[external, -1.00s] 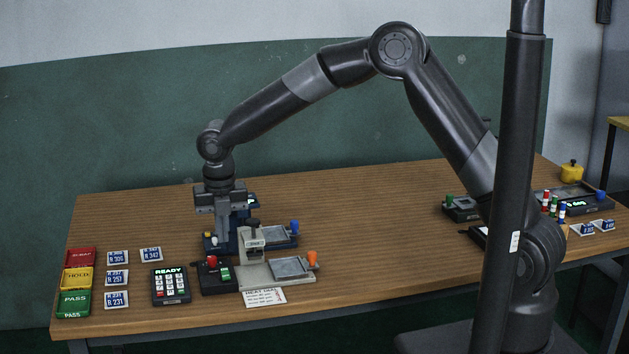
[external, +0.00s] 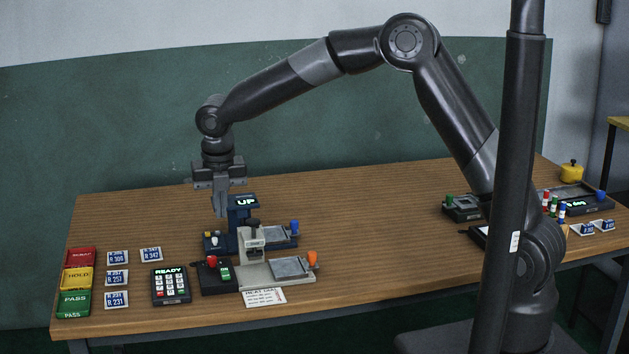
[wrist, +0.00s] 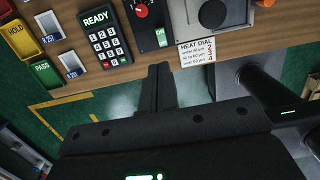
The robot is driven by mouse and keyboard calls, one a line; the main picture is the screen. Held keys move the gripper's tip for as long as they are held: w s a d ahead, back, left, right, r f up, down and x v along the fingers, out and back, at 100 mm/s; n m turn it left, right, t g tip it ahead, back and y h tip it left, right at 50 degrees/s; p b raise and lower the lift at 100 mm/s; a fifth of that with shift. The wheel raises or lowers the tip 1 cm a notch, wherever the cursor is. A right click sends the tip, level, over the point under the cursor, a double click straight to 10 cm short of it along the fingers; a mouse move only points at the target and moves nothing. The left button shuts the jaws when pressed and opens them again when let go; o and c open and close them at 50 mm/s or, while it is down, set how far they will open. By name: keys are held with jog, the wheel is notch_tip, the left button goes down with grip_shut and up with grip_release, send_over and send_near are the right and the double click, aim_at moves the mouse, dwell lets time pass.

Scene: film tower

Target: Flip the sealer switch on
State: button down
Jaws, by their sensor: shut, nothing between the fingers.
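The sealer's black control box (external: 218,287) has a red dial (external: 212,262) and a rocker switch (external: 225,271) with a lit green part. It stands beside the pale grey sealer press (external: 254,272), which has an orange-knobbed handle. In the wrist view the red dial (wrist: 141,10) and the green-lit switch (wrist: 161,37) show near the top. My gripper (external: 219,215) points down, shut and empty, raised behind the control box near a dark blue press (external: 239,222) whose display reads UP. Its shut fingers (wrist: 160,67) show apart from the switch in the wrist view.
A keypad (external: 171,285) reading READY stands left of the control box. Several number cards and the red, yellow and green trays (external: 75,303) lie further left. A heat dial note (external: 264,297) lies in front. The table's middle right is clear.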

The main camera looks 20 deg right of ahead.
aim_at(225, 270)
jog(key=f, duration=0.4)
jog(key=w+f, duration=0.1)
jog(key=f, duration=0.4)
jog(key=w+f, duration=0.1)
jog(key=f, duration=0.4)
jog(key=shift+w+f+g, duration=0.15)
jog(key=shift+f+g, duration=0.1)
jog(key=shift+g, duration=0.05)
dwell(0.3)
jog(key=shift+s, duration=0.25)
